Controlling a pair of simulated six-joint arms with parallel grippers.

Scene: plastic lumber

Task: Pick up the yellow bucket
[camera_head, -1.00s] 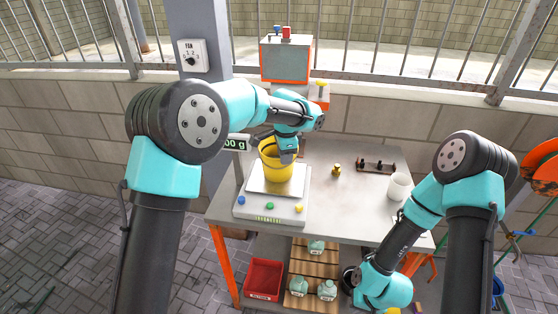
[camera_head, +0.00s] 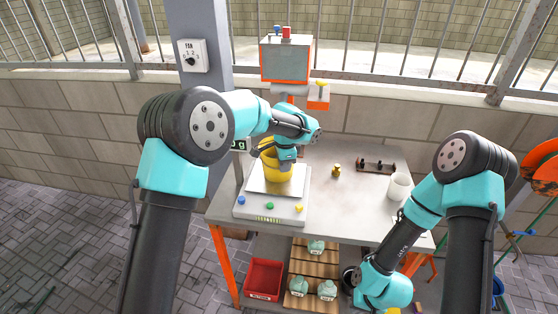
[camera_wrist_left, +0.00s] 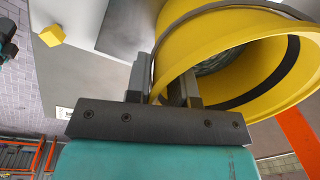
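The yellow bucket (camera_head: 270,160) stands on the plate of a white scale (camera_head: 270,207) on the table. My left gripper (camera_head: 286,165) reaches down at the bucket's near right side and hides part of it. In the left wrist view the open mouth of the bucket (camera_wrist_left: 235,42) faces the camera. My left gripper's fingers (camera_wrist_left: 163,88) sit close on both sides of its wall at the rim, one outside and one inside, with the wall between them. My right arm hangs at the right, bent down; its gripper is not visible.
The scale has blue, green and yellow buttons. A small yellow weight (camera_head: 336,170), a dark rack (camera_head: 376,165) and a white cup (camera_head: 399,187) stand right of it. A red bin (camera_head: 264,279) and shelved jars are below.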

